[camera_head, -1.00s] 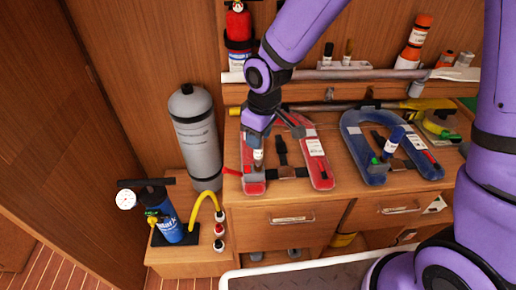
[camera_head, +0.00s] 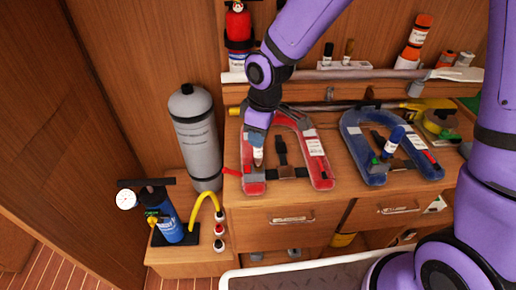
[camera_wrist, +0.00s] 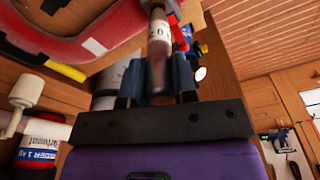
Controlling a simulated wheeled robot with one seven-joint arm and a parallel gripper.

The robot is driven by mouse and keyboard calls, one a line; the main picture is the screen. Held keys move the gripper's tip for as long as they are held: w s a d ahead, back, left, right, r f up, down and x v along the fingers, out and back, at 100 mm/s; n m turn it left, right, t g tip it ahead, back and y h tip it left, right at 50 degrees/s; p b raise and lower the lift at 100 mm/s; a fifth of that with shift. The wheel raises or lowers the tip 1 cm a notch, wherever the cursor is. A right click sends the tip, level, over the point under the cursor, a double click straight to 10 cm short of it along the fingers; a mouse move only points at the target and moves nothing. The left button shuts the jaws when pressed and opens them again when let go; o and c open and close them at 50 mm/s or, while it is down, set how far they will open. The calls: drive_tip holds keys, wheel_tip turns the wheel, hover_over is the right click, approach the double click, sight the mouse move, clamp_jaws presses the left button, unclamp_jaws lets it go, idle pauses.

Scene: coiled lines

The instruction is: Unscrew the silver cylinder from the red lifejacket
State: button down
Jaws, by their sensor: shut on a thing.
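The red lifejacket (camera_head: 318,172) lies U-shaped on the wooden cabinet top; in the wrist view its red edge (camera_wrist: 60,42) fills the upper left. The silver cylinder (camera_head: 257,158), with a white printed label, stands upright at the jacket's left leg. It also shows in the wrist view (camera_wrist: 159,38). My gripper (camera_wrist: 158,88) is shut on the cylinder, one finger on each side. In the head view my gripper (camera_head: 257,140) comes down from above and hides the cylinder's upper end. I cannot tell whether the thread is still engaged.
A grey tank (camera_head: 197,140) stands close on the left, with a blue pump (camera_head: 168,220) lower down. A red extinguisher (camera_head: 239,30) and a shelf (camera_head: 350,75) are behind.

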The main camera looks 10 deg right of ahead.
drive_tip(key=shift+r, duration=0.1)
drive_tip(key=shift+r, duration=2.5)
